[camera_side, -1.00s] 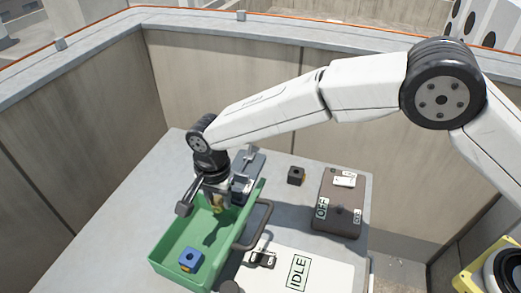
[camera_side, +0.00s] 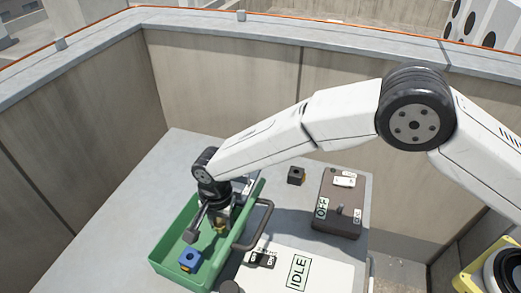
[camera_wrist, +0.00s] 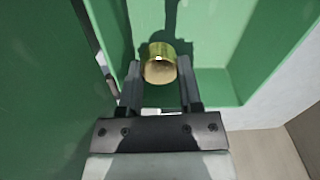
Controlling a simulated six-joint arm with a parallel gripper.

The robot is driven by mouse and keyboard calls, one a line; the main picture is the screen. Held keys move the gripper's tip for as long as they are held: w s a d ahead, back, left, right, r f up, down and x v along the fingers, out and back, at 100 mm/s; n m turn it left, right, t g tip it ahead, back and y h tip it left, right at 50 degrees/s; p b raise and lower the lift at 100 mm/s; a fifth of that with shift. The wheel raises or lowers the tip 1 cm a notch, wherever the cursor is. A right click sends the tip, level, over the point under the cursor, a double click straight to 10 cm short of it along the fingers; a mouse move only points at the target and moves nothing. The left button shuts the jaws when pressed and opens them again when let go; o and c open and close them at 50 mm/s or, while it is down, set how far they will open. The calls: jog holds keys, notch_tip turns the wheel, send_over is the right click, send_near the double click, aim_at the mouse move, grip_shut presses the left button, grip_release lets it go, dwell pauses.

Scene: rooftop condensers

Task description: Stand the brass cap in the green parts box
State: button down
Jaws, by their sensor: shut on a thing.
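The brass cap (camera_wrist: 159,62) is between the fingertips of my gripper (camera_wrist: 158,75) in the wrist view, and the jaws are shut on it. In the side view the cap (camera_side: 221,225) shows as a small gold patch below my gripper (camera_side: 221,218), inside the outline of the green parts box (camera_side: 166,243). The box's green floor and walls (camera_wrist: 220,40) surround the cap in the wrist view. Whether the cap touches the box floor I cannot tell. My gripper hides part of the cap in the side view.
A blue block (camera_side: 190,259) with a hole lies in the front of the box. A dark block (camera_side: 296,175) and a brown switch box (camera_side: 340,203) marked OFF stand to the right. An IDLE panel (camera_side: 297,272) and a dark handle (camera_side: 259,224) lie near the box.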

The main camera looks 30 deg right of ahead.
aim_at(224, 235)
jog(key=shift+f, duration=1.85)
jog(key=shift+f, duration=0.1)
jog(key=c, duration=0.5)
grip_release()
jog(key=shift+c, duration=0.2)
notch_tip(224, 235, up, 12)
jog(key=shift+r, duration=0.1)
